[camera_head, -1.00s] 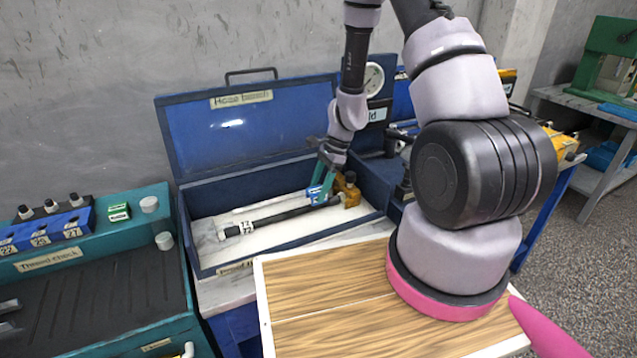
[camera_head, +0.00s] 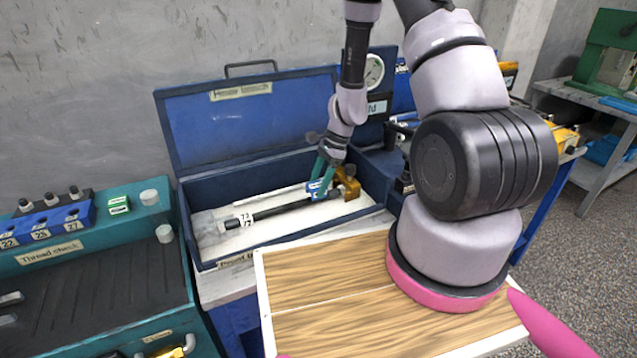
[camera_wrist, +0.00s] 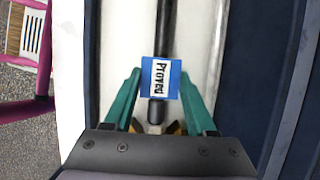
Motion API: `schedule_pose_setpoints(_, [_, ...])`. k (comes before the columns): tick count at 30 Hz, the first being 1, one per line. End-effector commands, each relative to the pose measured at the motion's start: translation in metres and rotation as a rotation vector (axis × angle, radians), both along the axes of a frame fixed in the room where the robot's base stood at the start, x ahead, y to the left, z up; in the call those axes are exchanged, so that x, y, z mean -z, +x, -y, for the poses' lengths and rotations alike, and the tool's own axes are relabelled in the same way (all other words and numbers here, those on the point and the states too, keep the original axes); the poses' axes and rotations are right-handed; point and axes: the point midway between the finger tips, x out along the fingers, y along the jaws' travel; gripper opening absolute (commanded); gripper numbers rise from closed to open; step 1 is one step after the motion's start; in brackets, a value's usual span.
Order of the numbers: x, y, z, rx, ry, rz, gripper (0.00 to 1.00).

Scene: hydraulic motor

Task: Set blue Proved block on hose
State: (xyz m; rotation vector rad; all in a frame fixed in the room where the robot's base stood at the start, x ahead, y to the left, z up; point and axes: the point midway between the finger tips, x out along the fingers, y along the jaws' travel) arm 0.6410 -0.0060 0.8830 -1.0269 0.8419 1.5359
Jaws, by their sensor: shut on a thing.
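The blue block (camera_wrist: 161,88), with a white label reading "Proved", is between the teal fingers of my gripper (camera_wrist: 160,97) in the wrist view. It also shows in the head view (camera_head: 315,190), close to the hose's right end. My gripper (camera_head: 322,182) is shut on the block. The black hose (camera_head: 268,212) lies in the open blue bench box, with a white number tag (camera_head: 245,219) near its left end. In the wrist view the hose (camera_wrist: 167,32) runs into the block's far side and shows again on its near side. I cannot tell whether the block touches the hose.
The blue box (camera_head: 200,268) has a raised lid (camera_head: 250,122) behind and low walls around the hose. A brass-coloured fitting (camera_head: 347,183) sits just right of my gripper. A wooden board (camera_head: 330,275) lies in front. A teal thread-check case (camera_head: 165,290) stands left.

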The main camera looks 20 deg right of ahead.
Motion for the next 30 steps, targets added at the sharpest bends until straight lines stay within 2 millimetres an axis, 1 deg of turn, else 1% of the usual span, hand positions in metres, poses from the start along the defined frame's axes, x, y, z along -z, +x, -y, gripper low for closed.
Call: schedule_pose_setpoints(30, [0.021,0.000,0.000,0.001,0.000,0.000,0.04])
